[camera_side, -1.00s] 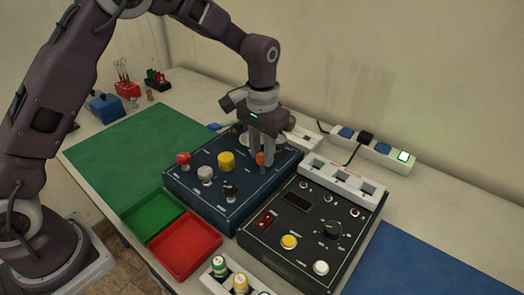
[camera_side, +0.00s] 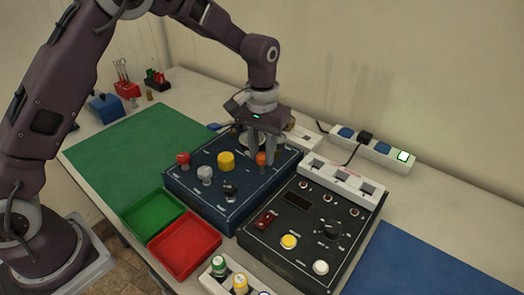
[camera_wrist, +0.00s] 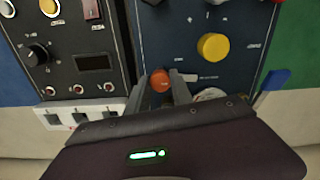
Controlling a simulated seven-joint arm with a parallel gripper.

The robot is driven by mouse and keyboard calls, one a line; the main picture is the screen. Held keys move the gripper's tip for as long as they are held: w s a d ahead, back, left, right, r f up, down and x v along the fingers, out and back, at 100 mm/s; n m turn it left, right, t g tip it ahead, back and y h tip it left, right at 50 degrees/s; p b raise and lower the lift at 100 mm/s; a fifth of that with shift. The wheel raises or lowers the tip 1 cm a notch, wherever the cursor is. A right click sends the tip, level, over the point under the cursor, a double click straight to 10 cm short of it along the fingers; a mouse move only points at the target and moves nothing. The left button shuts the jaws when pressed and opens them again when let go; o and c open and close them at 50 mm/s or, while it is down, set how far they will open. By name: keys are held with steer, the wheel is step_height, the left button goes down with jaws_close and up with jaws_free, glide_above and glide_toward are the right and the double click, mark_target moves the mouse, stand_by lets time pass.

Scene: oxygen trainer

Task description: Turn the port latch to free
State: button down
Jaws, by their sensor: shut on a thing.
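The port latch looks to be the orange-red knob (camera_side: 261,158) near the back right corner of the dark blue panel (camera_side: 215,200). In the wrist view the orange knob (camera_wrist: 160,82) sits between the two grey fingers. My gripper (camera_side: 263,155) points down over it and is shut on it. The fingers (camera_wrist: 162,84) hide part of the knob's sides. A small white label lies beside the knob in the wrist view; its text is too small to read.
On the blue panel stand a yellow knob (camera_side: 226,160), a red knob (camera_side: 183,159), a grey knob (camera_side: 205,174) and a black knob (camera_side: 230,189). A black control box (camera_side: 270,245) adjoins on the right. A white power strip (camera_side: 375,150) lies behind. Green (camera_side: 150,212) and red (camera_side: 185,248) trays stand in front.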

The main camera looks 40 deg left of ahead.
mark_target(262, 156)
steer(key=c, duration=1.1)
jaws_free()
step_height(262, 156, up, 7)
steer(key=shift+r, duration=0.1)
steer(key=shift+r, duration=0.1)
steer(key=s+a+r+t, duration=0.2)
steer(key=s+r, duration=0.4)
steer(key=s, duration=0.2)
steer(key=s+a+r+t, duration=0.1)
steer(key=s+a+r, duration=0.2)
steer(key=s+r, duration=0.35)
steer(key=s+f+t, duration=0.1)
steer(key=s, duration=0.4)
steer(key=s+a+f+m, duration=0.1)
steer(key=s, duration=0.3)
steer(key=s+f+t, duration=0.1)
steer(key=s, duration=0.4)
steer(key=shift+s+a+m+t, duration=0.2)
steer(key=shift+s+m+t, duration=0.1)
steer(key=shift+s+m, duration=0.1)
